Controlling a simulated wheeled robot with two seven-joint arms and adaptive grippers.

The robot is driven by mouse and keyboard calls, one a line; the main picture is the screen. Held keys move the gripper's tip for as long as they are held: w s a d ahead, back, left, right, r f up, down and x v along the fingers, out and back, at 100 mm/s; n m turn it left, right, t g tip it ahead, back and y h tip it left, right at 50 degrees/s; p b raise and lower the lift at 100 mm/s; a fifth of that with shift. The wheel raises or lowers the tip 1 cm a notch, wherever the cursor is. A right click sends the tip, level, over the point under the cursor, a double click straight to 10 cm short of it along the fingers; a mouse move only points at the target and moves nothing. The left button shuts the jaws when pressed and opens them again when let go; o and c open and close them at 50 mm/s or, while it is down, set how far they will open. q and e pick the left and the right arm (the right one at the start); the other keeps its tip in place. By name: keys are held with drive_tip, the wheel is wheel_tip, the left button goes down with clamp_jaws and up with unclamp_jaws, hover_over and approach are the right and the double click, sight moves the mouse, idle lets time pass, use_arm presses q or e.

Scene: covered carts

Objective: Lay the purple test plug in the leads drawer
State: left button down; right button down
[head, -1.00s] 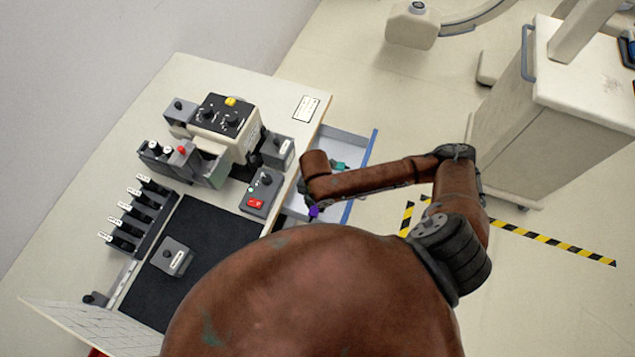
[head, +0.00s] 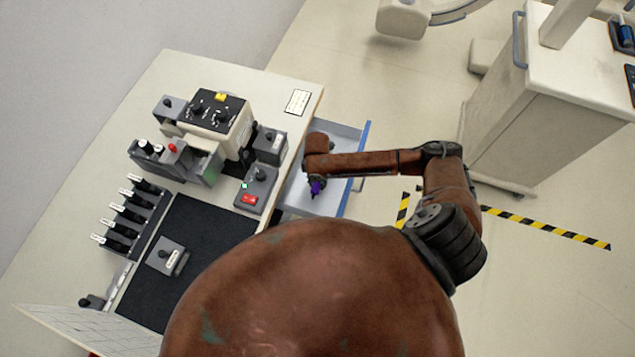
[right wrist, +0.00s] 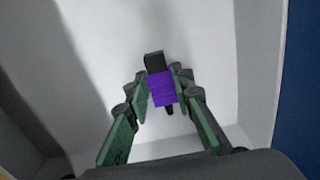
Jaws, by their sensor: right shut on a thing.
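The purple test plug (head: 316,188) is held by my right gripper (head: 317,181) over the open leads drawer (head: 353,160) at the table's right side. In the right wrist view the plug (right wrist: 162,88) has a purple body and dark ends. The two green-grey fingers of my right gripper (right wrist: 160,83) are shut on its sides. The pale drawer floor (right wrist: 100,60) lies behind the plug; I cannot tell whether the plug touches it. My right forearm hides part of the drawer in the head view. My left gripper is not in view.
The table (head: 180,75) carries a tester (head: 217,120), a grey box with a red switch (head: 256,190), a rack of several black plugs (head: 130,215) and a black mat (head: 205,235). A white cart (head: 520,130) stands right. Striped floor tape (head: 545,232) lies before it.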

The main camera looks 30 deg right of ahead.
sight(317, 184)
drive_tip(key=shift+f, duration=0.2)
drive_tip(key=shift+f, duration=0.1)
drive_tip(key=c, duration=1.7)
unclamp_jaws()
drive_tip(key=shift+f, duration=0.1)
wheel_tip(317, 184, up, 13)
drive_tip(key=shift+f+p, duration=0.15)
drive_tip(key=shift+p, duration=0.3)
